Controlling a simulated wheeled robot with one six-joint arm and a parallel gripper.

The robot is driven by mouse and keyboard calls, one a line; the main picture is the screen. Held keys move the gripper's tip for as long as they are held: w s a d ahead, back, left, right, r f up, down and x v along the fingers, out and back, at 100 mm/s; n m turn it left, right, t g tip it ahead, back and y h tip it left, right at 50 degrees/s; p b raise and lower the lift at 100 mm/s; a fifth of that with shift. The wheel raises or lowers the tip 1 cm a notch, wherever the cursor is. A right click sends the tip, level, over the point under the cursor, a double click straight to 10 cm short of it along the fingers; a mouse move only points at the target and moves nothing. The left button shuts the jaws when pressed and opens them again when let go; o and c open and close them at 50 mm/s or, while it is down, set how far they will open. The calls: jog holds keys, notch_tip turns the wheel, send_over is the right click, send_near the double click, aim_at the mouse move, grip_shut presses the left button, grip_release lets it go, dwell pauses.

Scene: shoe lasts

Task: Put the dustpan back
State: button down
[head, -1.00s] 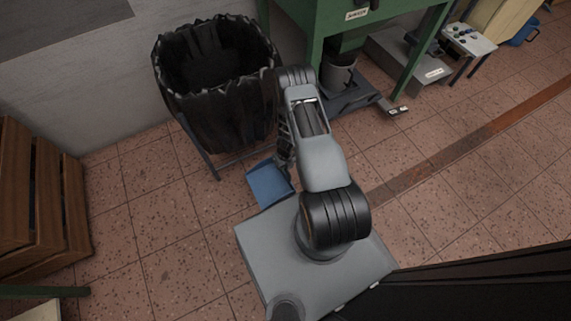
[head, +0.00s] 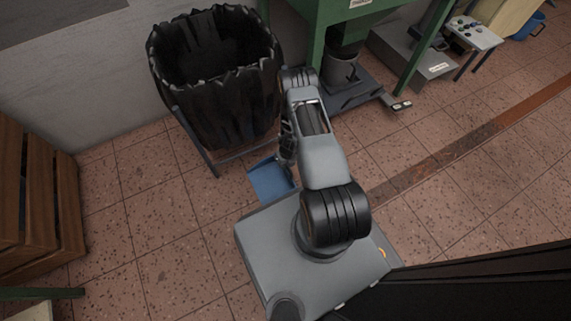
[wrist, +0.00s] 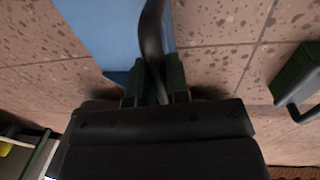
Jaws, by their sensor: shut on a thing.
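The blue dustpan (head: 270,181) shows in the head view beside my base, low over the floor near the bin's frame. In the wrist view its flat blue pan (wrist: 105,30) is at the upper left, and its dark curved handle (wrist: 151,40) runs down between my fingers. My gripper (wrist: 155,88) is shut on this handle. I cannot tell whether the pan touches the floor.
A bin with a black liner (head: 220,85) stands ahead to the left. A green machine frame (head: 315,30) with a grey bucket (head: 341,72) is ahead. A wooden crate (head: 35,195) is at left. A green object with a dark bar (wrist: 297,75) shows in the wrist view.

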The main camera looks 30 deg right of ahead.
jog(key=c, duration=1.1)
grip_release()
notch_tip(320, 180, up, 12)
jog(key=d+p, duration=0.1)
jog(key=p, duration=0.5)
jog(key=shift+d+p, duration=0.15)
jog(key=shift+p, duration=0.15)
